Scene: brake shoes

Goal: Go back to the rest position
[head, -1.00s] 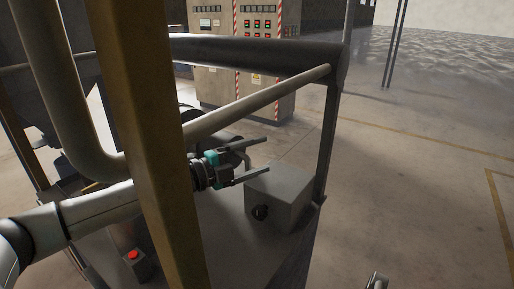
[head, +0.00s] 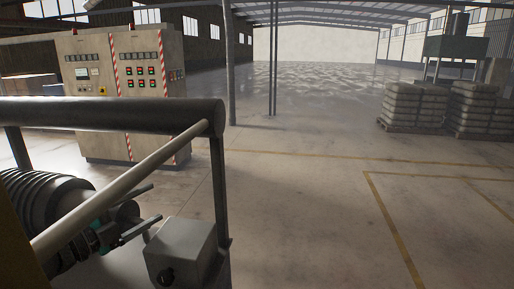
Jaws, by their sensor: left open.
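My left gripper (head: 150,203) is at the lower left of the head view, partly behind a slanting pale bar. Its two grey fingers stand apart and point right, with nothing between them. A grey box (head: 185,245) with a dark round knob is just right of and below the fingertips. I cannot tell whether they touch it. Most of my left arm is hidden or out of frame. My right gripper is not in view. No brake shoes are visible.
A dark thick rail (head: 110,117) and the slanting pale bar (head: 125,185) frame the machine at left. A ribbed cylinder (head: 40,200) lies behind the bar. A control cabinet (head: 125,100) stands behind. Stacked sacks (head: 415,105) are far right. The floor at centre and right is clear.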

